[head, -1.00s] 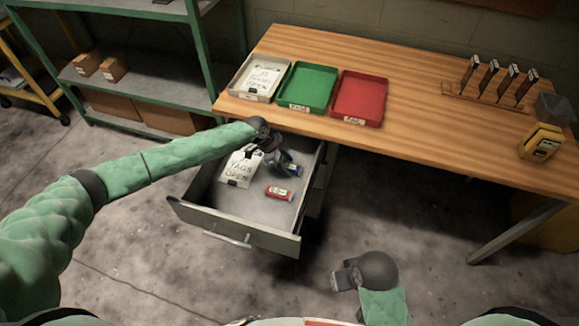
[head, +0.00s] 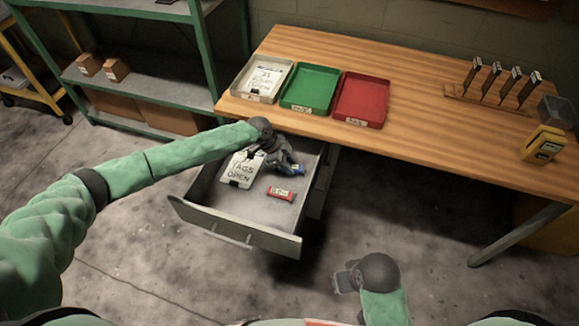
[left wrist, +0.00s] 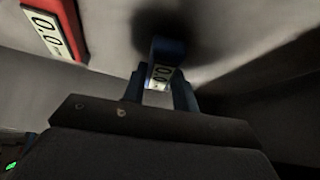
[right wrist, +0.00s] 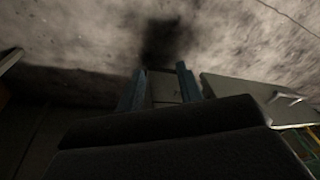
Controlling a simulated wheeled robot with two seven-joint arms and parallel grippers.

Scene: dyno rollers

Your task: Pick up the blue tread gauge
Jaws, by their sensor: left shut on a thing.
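The blue tread gauge (left wrist: 163,52) is between the fingers of my left gripper (left wrist: 160,88) in the left wrist view, its pale "0.0" label showing. In the head view my left gripper (head: 290,168) is inside the open drawer, over its back part, with the blue gauge (head: 297,170) partly hidden at its fingertips. It is shut on the gauge. I cannot tell whether the gauge touches the drawer floor.
A red gauge (head: 281,193) and a clipboard reading "TAGS OPEN" (head: 242,170) lie in the drawer (head: 235,225). White (head: 246,96), green (head: 309,108) and red (head: 361,120) trays stand on the bench (head: 430,130). A rack (head: 490,95) and a yellow device (head: 544,144) are at right.

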